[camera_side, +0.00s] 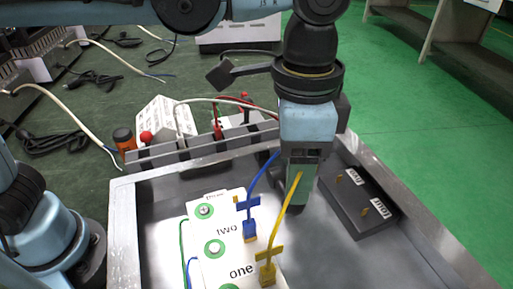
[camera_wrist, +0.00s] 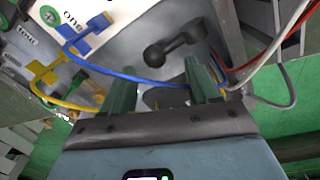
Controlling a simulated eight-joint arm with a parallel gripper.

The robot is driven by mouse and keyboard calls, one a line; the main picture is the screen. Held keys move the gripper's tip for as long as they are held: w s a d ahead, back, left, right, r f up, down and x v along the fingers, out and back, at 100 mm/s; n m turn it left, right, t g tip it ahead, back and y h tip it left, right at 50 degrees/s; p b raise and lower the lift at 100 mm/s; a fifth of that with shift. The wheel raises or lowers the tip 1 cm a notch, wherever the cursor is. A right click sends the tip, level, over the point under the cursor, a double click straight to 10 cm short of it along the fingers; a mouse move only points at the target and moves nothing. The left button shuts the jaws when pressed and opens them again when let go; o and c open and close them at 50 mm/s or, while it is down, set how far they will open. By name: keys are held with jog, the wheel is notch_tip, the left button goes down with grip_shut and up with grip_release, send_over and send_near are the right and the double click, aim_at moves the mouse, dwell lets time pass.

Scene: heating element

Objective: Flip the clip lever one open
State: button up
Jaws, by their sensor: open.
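A white panel (camera_side: 213,240) lies in the grey metal tray, with green-ringed screws and the printed words "two" and "one". A blue clip lever (camera_side: 249,218) stands at its right edge near "two", and a yellow clip lever (camera_side: 267,262) stands near "one". Both also show at the upper left of the wrist view, blue (camera_wrist: 85,38) and yellow (camera_wrist: 42,76). My gripper (camera_side: 298,203) points down just right of the blue lever and behind the yellow wire. In the wrist view its green fingers (camera_wrist: 162,80) are apart, with a blue wire passing across beyond them.
A black block with two brass posts (camera_side: 358,203) lies right of my gripper. The tray's metal rim (camera_side: 415,235) bounds the right side. White and red wires run along the back near a white box (camera_side: 165,120). A black handle (camera_wrist: 180,43) shows in the wrist view.

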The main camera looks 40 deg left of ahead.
notch_tip(320, 180, up, 7)
jog(key=m, duration=1.1)
jog(key=shift+s+d+f, duration=0.15)
jog(key=shift+f, duration=1.85)
jog(key=shift+s+d+f, duration=0.1)
jog(key=shift+d+f, duration=0.05)
jog(key=shift+f, duration=1.85)
jog(key=shift+s+d+f, duration=0.15)
jog(key=shift+f, duration=1.85)
jog(key=shift+c, duration=0.4)
grip_shut()
